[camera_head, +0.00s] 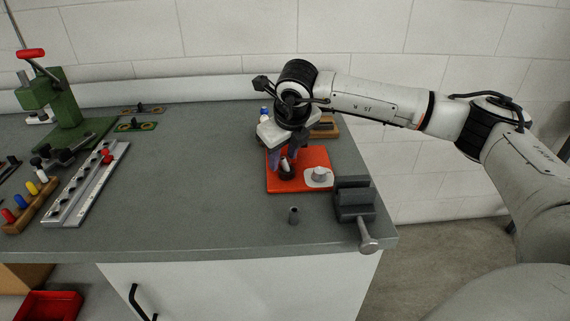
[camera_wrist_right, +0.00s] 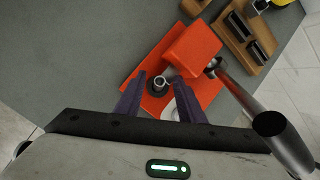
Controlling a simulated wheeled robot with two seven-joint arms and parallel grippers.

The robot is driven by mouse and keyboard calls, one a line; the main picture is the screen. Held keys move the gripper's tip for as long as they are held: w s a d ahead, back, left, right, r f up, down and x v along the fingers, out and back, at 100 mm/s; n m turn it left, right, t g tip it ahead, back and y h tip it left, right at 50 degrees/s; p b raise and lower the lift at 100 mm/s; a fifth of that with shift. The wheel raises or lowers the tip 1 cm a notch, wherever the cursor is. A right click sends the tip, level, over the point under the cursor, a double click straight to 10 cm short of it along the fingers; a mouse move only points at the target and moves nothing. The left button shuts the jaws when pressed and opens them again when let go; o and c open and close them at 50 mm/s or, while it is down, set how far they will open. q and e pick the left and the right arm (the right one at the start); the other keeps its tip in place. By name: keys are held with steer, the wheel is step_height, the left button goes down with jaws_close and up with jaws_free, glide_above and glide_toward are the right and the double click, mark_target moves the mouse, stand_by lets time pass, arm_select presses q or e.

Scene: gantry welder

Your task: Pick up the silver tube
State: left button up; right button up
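A short silver tube (camera_wrist_right: 160,83), seen nearly end-on, stands at the red-orange fixture (camera_wrist_right: 212,88). In the head view a small upright piece (camera_head: 286,168) shows on the same red plate (camera_head: 313,158), partly hidden by my fingers. My right gripper (camera_head: 280,160) points down over the plate. In the right wrist view its two purple fingers (camera_wrist_right: 160,80) are apart, with the tube between their tips; I cannot tell whether either touches it. My left gripper is out of view.
A dark vise (camera_head: 354,199) stands at the bench's right front edge. A wooden block (camera_head: 325,127) is behind the plate. A silver rail (camera_head: 90,185), a green press (camera_head: 65,110) and a rack of coloured-handled tools (camera_head: 30,203) are at the left. The bench middle is clear.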

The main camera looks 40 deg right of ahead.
jaws_close()
steer(key=shift+r, duration=0.1)
